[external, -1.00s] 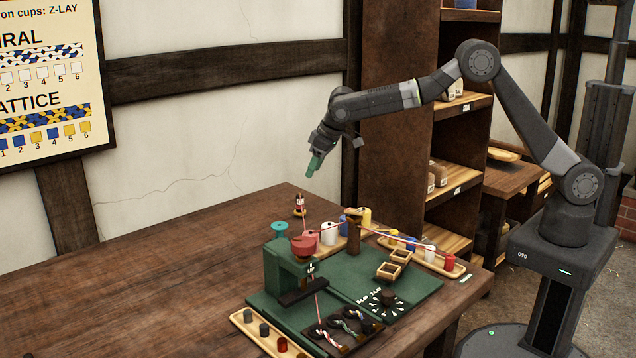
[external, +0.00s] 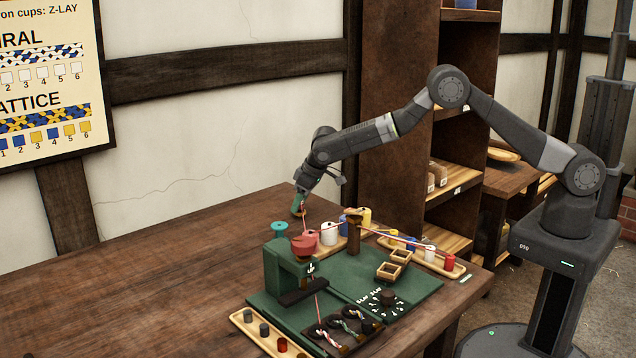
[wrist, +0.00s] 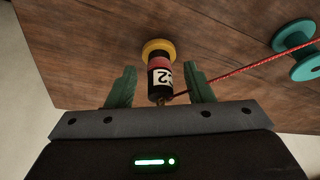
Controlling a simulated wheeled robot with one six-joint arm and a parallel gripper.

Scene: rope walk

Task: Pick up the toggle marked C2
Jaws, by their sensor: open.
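The toggle (wrist: 160,80) is a small dark upright piece with a red band and a white label, on a yellow round base. Only a "2" and part of another character show on the label in the wrist view. My gripper (wrist: 162,82) is open, with one green finger on each side of the toggle and gaps between. In the external view my gripper (external: 298,207) is low over the toggle's spot at the table's far edge and hides most of it.
A red cord runs right from near the toggle to a teal spool (wrist: 300,55). The table's left side is clear.

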